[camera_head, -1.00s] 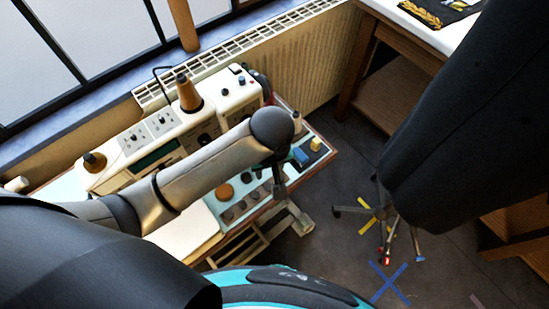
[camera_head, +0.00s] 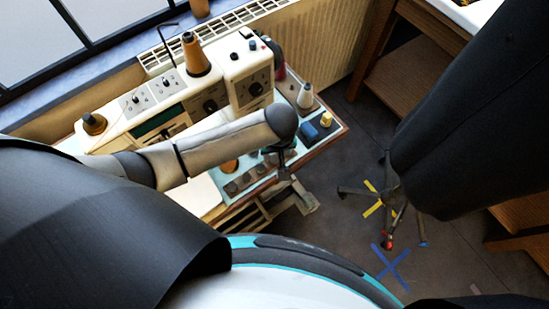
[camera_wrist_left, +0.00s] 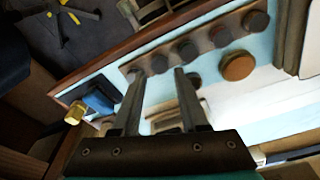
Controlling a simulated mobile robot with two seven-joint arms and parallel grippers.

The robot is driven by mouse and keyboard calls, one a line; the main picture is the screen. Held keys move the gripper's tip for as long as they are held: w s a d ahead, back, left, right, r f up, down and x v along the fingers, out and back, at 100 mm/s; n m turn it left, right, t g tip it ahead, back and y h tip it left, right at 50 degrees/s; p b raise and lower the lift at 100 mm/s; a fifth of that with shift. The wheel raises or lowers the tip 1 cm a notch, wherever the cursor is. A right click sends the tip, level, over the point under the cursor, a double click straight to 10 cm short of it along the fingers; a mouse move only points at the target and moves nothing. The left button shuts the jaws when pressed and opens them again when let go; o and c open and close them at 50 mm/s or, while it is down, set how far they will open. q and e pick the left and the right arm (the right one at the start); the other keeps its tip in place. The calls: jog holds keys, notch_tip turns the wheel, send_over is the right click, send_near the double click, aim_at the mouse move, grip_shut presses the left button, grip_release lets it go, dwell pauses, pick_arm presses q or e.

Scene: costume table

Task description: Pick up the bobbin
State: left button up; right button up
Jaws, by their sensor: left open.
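Several dark, round, bobbin-like discs stand in a brown rack, seen in the left wrist view (camera_wrist_left: 188,50) and in part in the head view (camera_head: 243,180). One loose dark disc (camera_wrist_left: 194,80) lies beside the rack, next to my right-hand finger in the wrist view. I cannot tell which piece is the bobbin. My left gripper (camera_wrist_left: 160,72) is open with nothing clearly held, its fingertips near the rack's edge. In the head view the left gripper (camera_head: 285,165) is over the table's right part, and my arm hides some of the discs. My right gripper is not in view.
An orange-brown disc (camera_wrist_left: 237,66), a blue block (camera_wrist_left: 100,98) and a yellow piece (camera_wrist_left: 76,112) lie near the rack. A cream machine (camera_head: 247,75) with a thread cone (camera_head: 195,55) stands behind.

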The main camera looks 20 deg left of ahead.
aim_at(274, 159)
pick_arm(q)
jog(key=f, duration=0.1)
jog(key=f+b, duration=0.1)
jog(key=f, duration=0.1)
jog(key=shift+w+a+f, duration=0.1)
jog(key=shift+w+f, duration=0.05)
jog(key=shift+w, duration=0.05)
grip_shut()
